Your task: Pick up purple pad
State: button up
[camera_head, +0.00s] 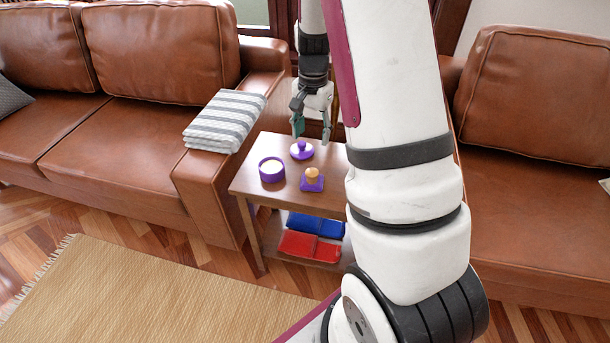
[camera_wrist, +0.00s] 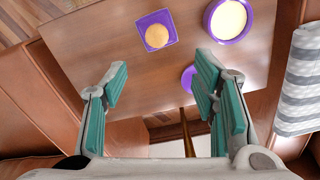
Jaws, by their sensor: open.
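A square purple pad (camera_head: 314,187) lies on the small wooden side table, with a round tan wooden piece (camera_head: 313,173) on top of it. The pad also shows at the top of the wrist view (camera_wrist: 142,27). My gripper (camera_head: 312,132) is open and empty, pointing down above the back part of the table. In the wrist view its two green-padded fingers (camera_wrist: 161,80) are spread wide, with the pad beyond their tips. Nothing is between the fingers but bare table top beneath.
A round purple container (camera_head: 271,176) with cream contents stands left of the pad. A purple lid-like piece with a knob (camera_head: 302,153) lies behind, partly hidden by a finger in the wrist view. Brown sofas flank the table (camera_head: 244,185); red (camera_head: 308,246) and blue items lie on its lower shelf.

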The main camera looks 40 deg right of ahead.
jog(key=b, duration=0.2)
send_over(313, 171)
jog(key=f, duration=0.8)
jog(key=shift+w+d+f, duration=0.1)
jog(key=shift+w+f, duration=0.1)
jog(key=shift+w, duration=0.05)
jog(key=shift+s+a+f+b, duration=0.1)
jog(key=shift+f+b, duration=0.05)
jog(key=shift+f, duration=0.3)
jog(key=shift+a+f+b, duration=0.1)
jog(key=shift+f+b, duration=0.05)
jog(key=shift+f, duration=0.3)
notch_tip(313, 171, down, 5)
jog(key=shift+s+r+b, duration=0.15)
jog(key=shift+b, duration=0.65)
jog(key=shift+r, duration=0.1)
jog(key=c, duration=1.2)
